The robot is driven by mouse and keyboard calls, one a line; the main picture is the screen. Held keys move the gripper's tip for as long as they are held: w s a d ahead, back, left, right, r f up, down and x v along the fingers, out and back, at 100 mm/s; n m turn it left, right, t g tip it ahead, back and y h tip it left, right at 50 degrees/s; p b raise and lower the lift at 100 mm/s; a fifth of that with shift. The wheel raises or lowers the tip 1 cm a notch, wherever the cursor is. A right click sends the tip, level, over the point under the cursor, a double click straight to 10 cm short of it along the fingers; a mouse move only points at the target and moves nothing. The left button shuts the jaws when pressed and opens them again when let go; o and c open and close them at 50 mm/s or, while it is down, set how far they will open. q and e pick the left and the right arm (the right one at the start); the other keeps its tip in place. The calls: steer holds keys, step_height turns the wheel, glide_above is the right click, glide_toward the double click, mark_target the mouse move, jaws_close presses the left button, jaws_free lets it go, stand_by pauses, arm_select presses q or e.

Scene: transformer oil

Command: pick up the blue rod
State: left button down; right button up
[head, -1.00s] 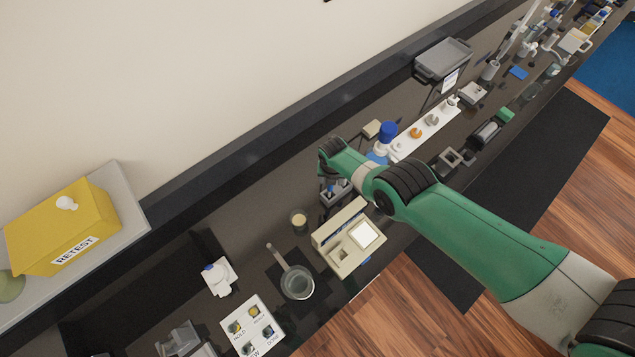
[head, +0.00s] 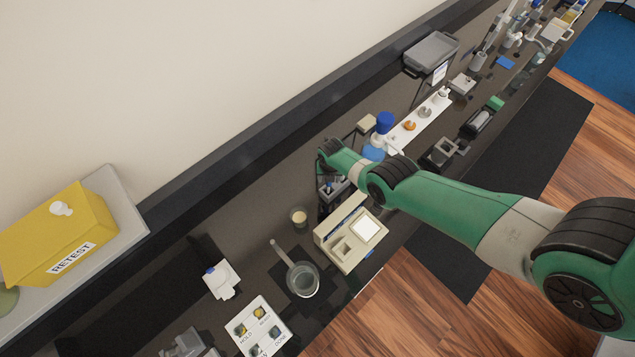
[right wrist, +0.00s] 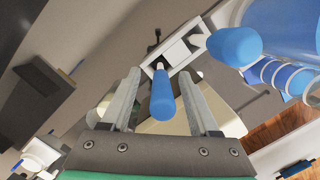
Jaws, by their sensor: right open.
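A blue rod (right wrist: 162,96) with a thin pale tip shows between the two fingers of my right gripper (right wrist: 160,75) in the right wrist view. The fingers stand apart, with a visible gap on each side of the rod. A second blue-ended piece (right wrist: 235,47) with a white neck is just right of the fingers. In the head view my right gripper (head: 330,186) points down at a small grey holder behind the beige instrument; my wrist hides most of it, and I cannot make out the rod there. My left gripper is not in view.
The beige instrument (head: 338,250) stands close in front of the gripper. A blue-capped bottle (head: 384,123) with blue liquid is close behind the arm.

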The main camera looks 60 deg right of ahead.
steer(key=shift+d+f, duration=0.15)
steer(key=shift+f, duration=0.1)
steer(key=shift+s, duration=0.1)
jaws_close()
stand_by(1.2)
